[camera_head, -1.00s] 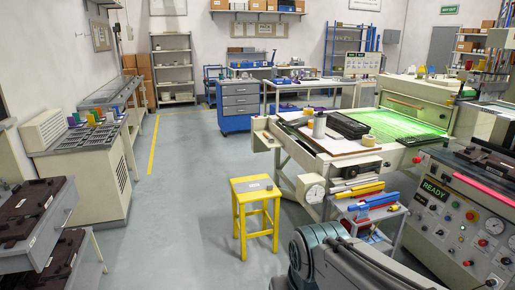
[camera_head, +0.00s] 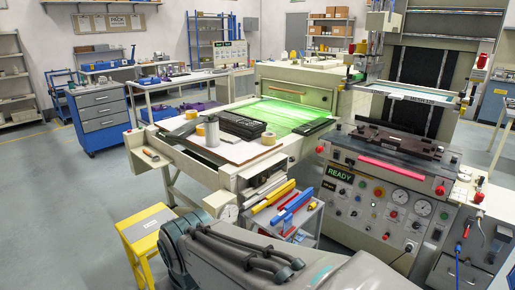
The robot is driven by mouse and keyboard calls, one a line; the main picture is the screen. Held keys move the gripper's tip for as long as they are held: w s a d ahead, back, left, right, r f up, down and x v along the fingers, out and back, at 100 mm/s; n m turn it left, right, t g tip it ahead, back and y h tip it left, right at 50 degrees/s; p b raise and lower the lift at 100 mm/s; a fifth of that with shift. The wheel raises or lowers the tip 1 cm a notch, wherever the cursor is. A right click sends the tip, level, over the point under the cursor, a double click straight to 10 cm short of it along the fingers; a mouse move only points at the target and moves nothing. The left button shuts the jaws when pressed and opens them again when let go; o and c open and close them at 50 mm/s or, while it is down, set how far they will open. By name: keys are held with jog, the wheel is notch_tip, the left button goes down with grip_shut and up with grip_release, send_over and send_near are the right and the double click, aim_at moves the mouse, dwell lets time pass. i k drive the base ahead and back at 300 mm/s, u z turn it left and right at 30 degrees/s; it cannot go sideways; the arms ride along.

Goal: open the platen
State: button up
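A light horizontal frame (camera_head: 415,95) sits above and behind the plate. I cannot tell for certain which part is the platen, or whether it is open. My grey arm crosses the bottom foreground and hides part of the floor and the machine's lower left. My gripper is out of view.
A cream table (camera_head: 180,165) with a green-lit bed (camera_head: 285,115) stands left of the machine. A yellow stool (camera_head: 145,230) is at lower left. Open floor lies at the left.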

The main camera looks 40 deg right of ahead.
aim_at(460, 182)
jog(key=z, duration=3.05)
jog(key=i, duration=2.4)
jog(key=u, duration=2.55)
